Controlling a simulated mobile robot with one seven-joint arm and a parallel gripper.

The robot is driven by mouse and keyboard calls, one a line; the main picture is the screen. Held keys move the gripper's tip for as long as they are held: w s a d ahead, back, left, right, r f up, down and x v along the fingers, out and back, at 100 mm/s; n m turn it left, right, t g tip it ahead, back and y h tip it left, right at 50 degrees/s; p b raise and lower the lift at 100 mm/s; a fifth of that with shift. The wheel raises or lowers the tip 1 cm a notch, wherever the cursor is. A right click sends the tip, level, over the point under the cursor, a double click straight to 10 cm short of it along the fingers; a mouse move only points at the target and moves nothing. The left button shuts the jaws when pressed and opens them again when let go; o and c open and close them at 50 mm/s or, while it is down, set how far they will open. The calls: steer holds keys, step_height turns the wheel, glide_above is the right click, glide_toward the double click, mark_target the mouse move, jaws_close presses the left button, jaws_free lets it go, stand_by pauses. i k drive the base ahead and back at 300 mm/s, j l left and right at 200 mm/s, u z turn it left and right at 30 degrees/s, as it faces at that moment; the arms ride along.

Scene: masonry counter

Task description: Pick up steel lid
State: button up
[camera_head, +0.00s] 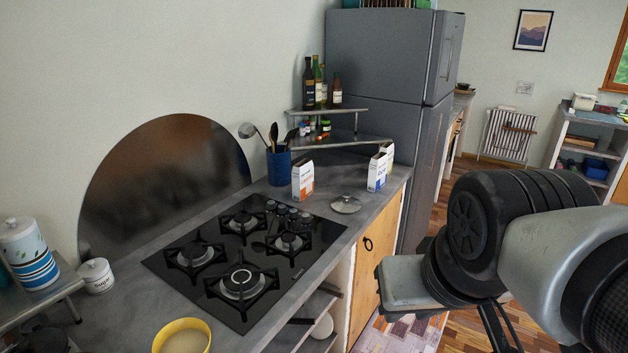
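The steel lid (346,204) is a small, shallow, round silver lid with a knob on top. It lies on the grey counter, just beyond the right back corner of the black gas hob (245,260) and near the counter's right edge. My arm fills the right side of the view, off the counter and to the right of the lid.
Two cartons, one orange-marked (303,180) and one blue-marked (378,171), stand behind the lid. A blue utensil pot (279,166) and a bottle shelf (328,108) are farther back. A yellow bowl (182,337) sits at the front. The counter around the lid is clear.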

mark_target(344, 204)
steer(key=i+l+u, duration=0.1)
steer(key=u, duration=0.25)
steer(key=i+l+u, duration=0.1)
steer(key=u, duration=0.25)
steer(key=i+l+u, duration=0.1)
steer(key=u, duration=0.25)
steer(key=i+l+u, duration=0.2)
steer(key=l, duration=0.15)
steer(key=l+u, duration=0.15)
steer(key=l, duration=0.25)
steer(key=i+l+u, duration=0.2)
steer(key=l, duration=0.2)
steer(key=i+l+u, duration=0.2)
steer(key=l, duration=1.9)
steer(key=i+l, duration=0.15)
steer(key=l, duration=0.85)
